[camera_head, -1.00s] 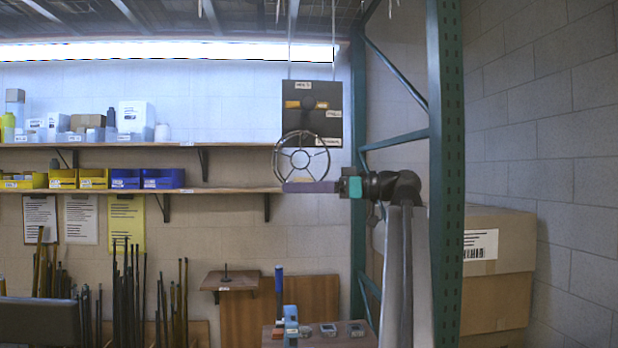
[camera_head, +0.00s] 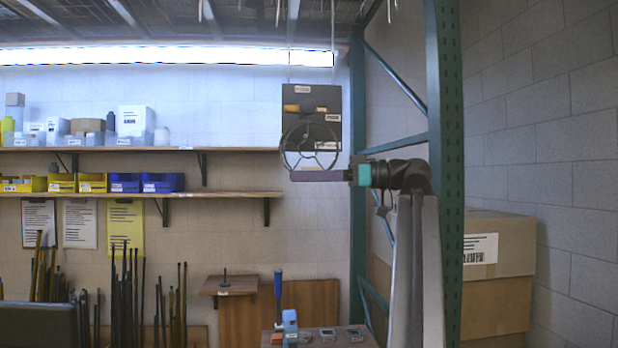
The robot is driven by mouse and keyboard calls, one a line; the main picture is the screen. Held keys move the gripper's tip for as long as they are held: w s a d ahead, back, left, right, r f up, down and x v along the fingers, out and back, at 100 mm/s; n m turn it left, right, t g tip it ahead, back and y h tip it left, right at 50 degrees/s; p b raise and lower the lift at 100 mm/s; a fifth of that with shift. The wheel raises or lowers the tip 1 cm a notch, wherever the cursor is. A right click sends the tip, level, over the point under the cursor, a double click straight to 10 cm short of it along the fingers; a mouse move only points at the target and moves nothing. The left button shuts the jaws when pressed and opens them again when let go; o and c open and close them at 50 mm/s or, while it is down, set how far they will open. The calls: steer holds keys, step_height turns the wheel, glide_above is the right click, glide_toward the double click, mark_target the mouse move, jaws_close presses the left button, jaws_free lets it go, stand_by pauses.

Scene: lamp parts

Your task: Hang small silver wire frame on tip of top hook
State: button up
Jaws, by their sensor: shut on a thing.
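The small silver wire frame (camera_head: 283,154) is a round ring with spokes. It is upright in front of the lower part of a dark hanging panel (camera_head: 292,108). My gripper (camera_head: 322,176) is at the lower edge of the frame, shut on it, with the arm coming in from the right. Labelled hooks stick out of the panel: an orange-yellow one (camera_head: 291,107) shows near the top, with a dark round tip in front of the panel. The frame overlaps the lower panel in the picture; I cannot tell whether it touches any hook.
A green rack post (camera_head: 444,150) and its diagonal braces stand right of and behind my arm. Shelves (camera_head: 225,195) with bins are at left. Cardboard boxes (camera_head: 500,300) stand at right. A small table (camera_head: 350,338) with tools is below.

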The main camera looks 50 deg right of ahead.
steer(key=w+d+f+b, duration=0.1)
steer(key=w+d+f, duration=0.1)
steer(key=w+d, duration=0.4)
steer(key=shift+w+f+b, duration=0.15)
steer(key=shift+w+b, duration=0.25)
steer(key=shift+w, duration=0.3)
stand_by(1.4)
steer(key=shift+d+f, duration=0.1)
steer(key=shift+f, duration=0.1)
stand_by(0.4)
steer(key=shift+d, duration=0.1)
steer(key=o, duration=0.9)
steer(key=shift+w, duration=0.1)
steer(key=o, duration=0.4)
steer(key=shift+r, duration=0.1)
